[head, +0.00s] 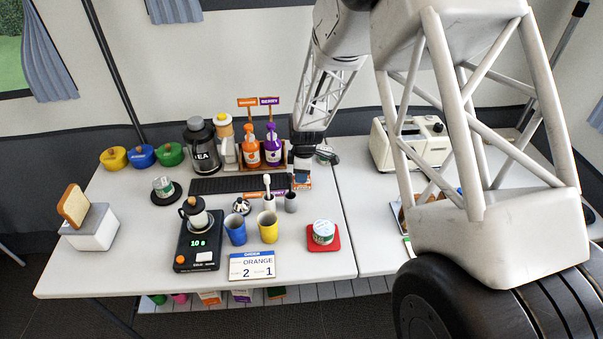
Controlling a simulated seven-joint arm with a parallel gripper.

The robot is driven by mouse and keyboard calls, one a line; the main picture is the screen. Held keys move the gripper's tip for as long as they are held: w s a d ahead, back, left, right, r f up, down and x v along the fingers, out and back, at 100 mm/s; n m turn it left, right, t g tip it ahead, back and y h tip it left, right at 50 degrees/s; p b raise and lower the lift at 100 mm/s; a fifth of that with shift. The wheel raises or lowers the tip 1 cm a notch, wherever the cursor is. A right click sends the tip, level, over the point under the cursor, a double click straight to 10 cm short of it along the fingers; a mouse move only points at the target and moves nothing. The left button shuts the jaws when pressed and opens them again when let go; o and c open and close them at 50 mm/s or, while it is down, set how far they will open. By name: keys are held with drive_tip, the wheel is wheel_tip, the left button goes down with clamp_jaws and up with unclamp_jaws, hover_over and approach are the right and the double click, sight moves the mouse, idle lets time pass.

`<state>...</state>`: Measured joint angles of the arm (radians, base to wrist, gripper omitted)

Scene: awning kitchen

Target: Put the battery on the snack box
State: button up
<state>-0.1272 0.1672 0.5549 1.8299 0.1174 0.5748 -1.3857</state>
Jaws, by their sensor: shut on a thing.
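My gripper (303,168) points down over the back right part of the left table, beside the bottle rack. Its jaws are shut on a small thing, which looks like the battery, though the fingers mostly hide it. A small orange and white box (302,184), which may be the snack box, shows just under the fingertips. I cannot tell whether the held thing touches it.
An orange bottle (251,147) and a purple bottle (273,145) stand left of my gripper. A white appliance (408,143) stands on the right table.

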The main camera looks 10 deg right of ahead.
drive_tip(key=shift+f, duration=0.1)
drive_tip(key=o, duration=1)
drive_tip(key=shift+c, duration=0.2)
drive_tip(key=r, duration=1.2)
drive_tip(key=shift+d+r, duration=0.1)
drive_tip(key=shift+d, duration=0.3)
drive_tip(key=shift+s, duration=0.1)
